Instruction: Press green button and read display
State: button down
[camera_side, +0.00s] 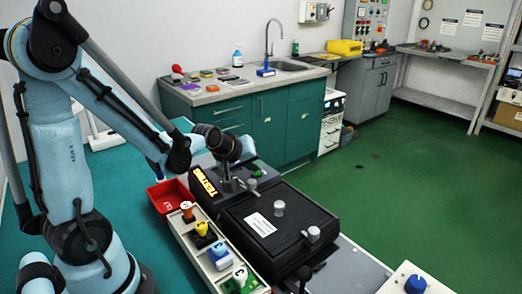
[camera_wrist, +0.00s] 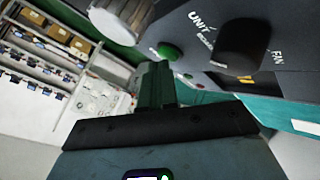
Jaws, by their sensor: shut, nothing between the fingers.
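The green button (camera_wrist: 168,51) shows in the wrist view as a round green cap on the dark panel of the unit. My gripper (camera_wrist: 156,72) is shut and empty, its fingertips just below the button in the picture; I cannot tell whether they touch it. In the side view a small green spot (camera_side: 256,171) on the unit is probably the same button. The display (camera_side: 203,182) is lit with yellow letters that look like "TESTING", partly blurred. My wrist hangs over the unit beside the display, and the fingertips are hard to make out there.
The black unit lid (camera_side: 272,228) has a white label and metal knobs. In front of it stands a tray (camera_side: 183,237) with several coloured pieces, beside a red bin (camera_side: 166,194). A blue button (camera_side: 415,284) sits at the lower right. Green floor is free beyond.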

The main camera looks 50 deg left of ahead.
aim_at(253, 174)
jog(key=shift+r, duration=0.85)
jog(key=shift+r, duration=2.5)
jog(key=s+d+m, duration=0.1)
jog(key=d, duration=0.1)
jog(key=s+d+m, duration=0.2)
jog(key=s+d+m+h, duration=0.1)
jog(key=d+m, duration=0.1)
jog(key=shift+s+r+g, duration=0.25)
jog(key=shift+s+g, duration=0.1)
jog(key=shift+g, duration=0.05)
jog(key=s+d+m, duration=0.1)
jog(key=s+m, duration=0.1)
jog(key=s+d+m, duration=0.2)
jog(key=s+d+f+m+g+h, duration=0.1)
jog(key=s, duration=0.1)
jog(key=shift+d+m, duration=0.4)
jog(key=shift+s+d+f+m, duration=0.1)
jog(key=shift+s+d+m, duration=0.1)
jog(key=shift+s+m, duration=0.15)
